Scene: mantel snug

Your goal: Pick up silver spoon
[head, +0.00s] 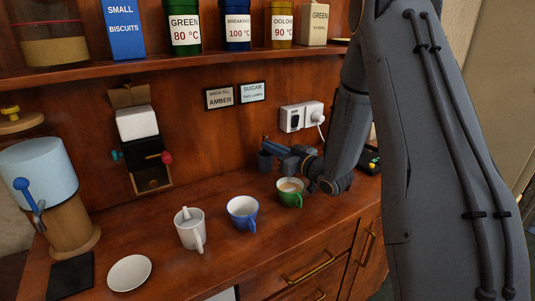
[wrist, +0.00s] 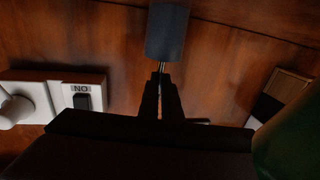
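The silver spoon (wrist: 162,67) shows in the wrist view only as a short thin shiny piece of handle, between my fingertips and the rim of a blue-grey pot (wrist: 162,32). The rest of it is hidden. The pot (head: 264,161) also shows in the head view, on the wooden counter near the back wall. My gripper (wrist: 161,82) is at the pot's mouth, its two dark fingers close together with the thin handle between their tips. In the head view my gripper (head: 274,149) reaches leftward just above the pot, too small there to show the spoon.
A green cup (head: 290,197) of brown drink stands close under my arm. A blue cup (head: 243,214), a white mug (head: 190,233) with a light stick-like thing in it, and a white saucer (head: 129,273) stand to the left. A socket (head: 292,118) is on the wall behind.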

